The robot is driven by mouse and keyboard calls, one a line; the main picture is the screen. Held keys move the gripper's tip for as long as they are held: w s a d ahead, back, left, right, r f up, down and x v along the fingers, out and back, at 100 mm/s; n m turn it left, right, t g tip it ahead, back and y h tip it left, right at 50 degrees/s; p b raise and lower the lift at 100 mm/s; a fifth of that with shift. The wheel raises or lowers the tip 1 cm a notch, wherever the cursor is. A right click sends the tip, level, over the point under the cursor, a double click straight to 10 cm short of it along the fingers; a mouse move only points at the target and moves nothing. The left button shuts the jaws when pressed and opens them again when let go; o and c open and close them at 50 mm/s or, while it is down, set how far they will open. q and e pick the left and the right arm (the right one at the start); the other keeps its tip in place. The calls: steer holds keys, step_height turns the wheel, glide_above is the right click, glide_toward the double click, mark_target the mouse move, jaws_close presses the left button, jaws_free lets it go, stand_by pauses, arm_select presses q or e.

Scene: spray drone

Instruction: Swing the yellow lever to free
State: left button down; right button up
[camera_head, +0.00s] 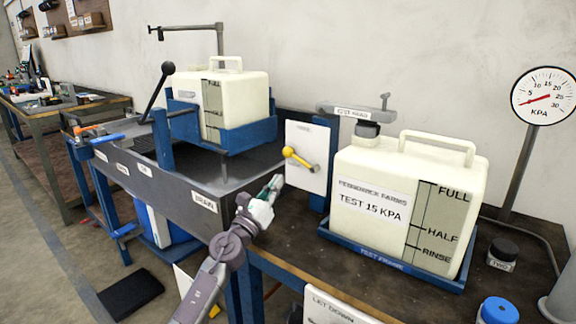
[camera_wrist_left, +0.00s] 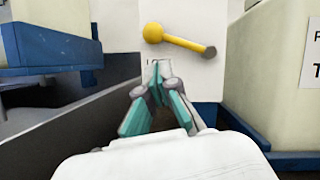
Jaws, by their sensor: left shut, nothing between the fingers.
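The yellow lever (camera_head: 298,158) is mounted on a white upright panel (camera_head: 308,140) between the two tanks. In the left wrist view the lever (camera_wrist_left: 180,40) has its round yellow knob at the left, and its shaft slopes slightly down to a dark pivot at the right. My left gripper (camera_head: 274,184) is shut and empty, just below and in front of the lever. In the left wrist view its fingertips (camera_wrist_left: 158,72) are close together under the lever, apart from it by a small gap. The right gripper is not in view.
A white tank marked TEST 15 KPA (camera_head: 372,205) sits in a blue tray (camera_head: 385,262) right of the panel. Another tank (camera_head: 240,95) stands in a blue cradle at the left, near a black-knobbed lever (camera_head: 157,90). A pressure gauge (camera_head: 543,96) stands far right.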

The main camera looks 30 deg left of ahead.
mark_target(298, 159)
arm_select(q)
steer(key=x, duration=0.6)
steer(key=shift+w, duration=0.2)
